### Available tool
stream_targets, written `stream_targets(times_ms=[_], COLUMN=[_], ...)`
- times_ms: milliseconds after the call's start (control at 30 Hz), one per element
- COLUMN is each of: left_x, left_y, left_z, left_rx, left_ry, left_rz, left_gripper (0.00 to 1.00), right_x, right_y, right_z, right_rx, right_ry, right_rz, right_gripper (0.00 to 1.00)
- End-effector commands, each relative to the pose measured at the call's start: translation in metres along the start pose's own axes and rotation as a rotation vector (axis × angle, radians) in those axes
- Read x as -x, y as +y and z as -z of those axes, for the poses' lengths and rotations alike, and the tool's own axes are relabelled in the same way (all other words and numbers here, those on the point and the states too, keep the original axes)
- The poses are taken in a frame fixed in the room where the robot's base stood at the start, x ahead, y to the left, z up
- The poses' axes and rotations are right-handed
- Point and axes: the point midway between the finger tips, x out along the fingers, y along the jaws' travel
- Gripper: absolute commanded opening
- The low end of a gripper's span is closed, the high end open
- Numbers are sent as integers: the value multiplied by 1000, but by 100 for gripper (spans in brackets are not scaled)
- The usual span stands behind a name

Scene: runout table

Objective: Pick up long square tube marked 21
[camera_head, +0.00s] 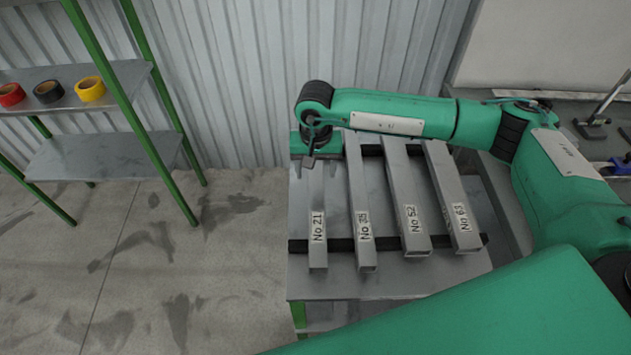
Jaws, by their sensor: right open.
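The long square tube marked No 21 (318,205) is the leftmost of several grey tubes on the runout table (380,286). It lies lengthwise across two black bars, its near end toward me. My right arm reaches in from the right, and my right gripper (309,162) is over the far part of this tube, pointing down. The wrist hides the tube's far end. The gripper is open; I cannot tell whether its fingers touch the tube. My left gripper is not in view.
Beside it lie a tube whose label is hard to read (360,200), tube No 52 (405,190) and tube No 63 (455,195), with narrow gaps. A green-framed shelf (105,155) with tape rolls (90,89) stands at left. The floor between shelf and table is clear.

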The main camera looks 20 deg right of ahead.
Motion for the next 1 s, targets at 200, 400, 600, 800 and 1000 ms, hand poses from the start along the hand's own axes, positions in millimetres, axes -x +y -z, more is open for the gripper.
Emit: stream_targets(times_ms=[200,400,600,800,1000], left_x=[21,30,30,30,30], left_y=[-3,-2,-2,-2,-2], left_z=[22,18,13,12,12], left_rx=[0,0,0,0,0], left_ry=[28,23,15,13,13], left_rz=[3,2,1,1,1], left_gripper=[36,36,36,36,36], right_x=[-18,-45,-51,-51,-51], right_y=[0,0,0,0,0], right_z=[2,2,3,3,3], right_rx=[-1,-1,1,0,0], right_ry=[-3,-3,0,0,0], right_rz=[-2,-1,0,0,0], right_gripper=[62,62,62,42,3])
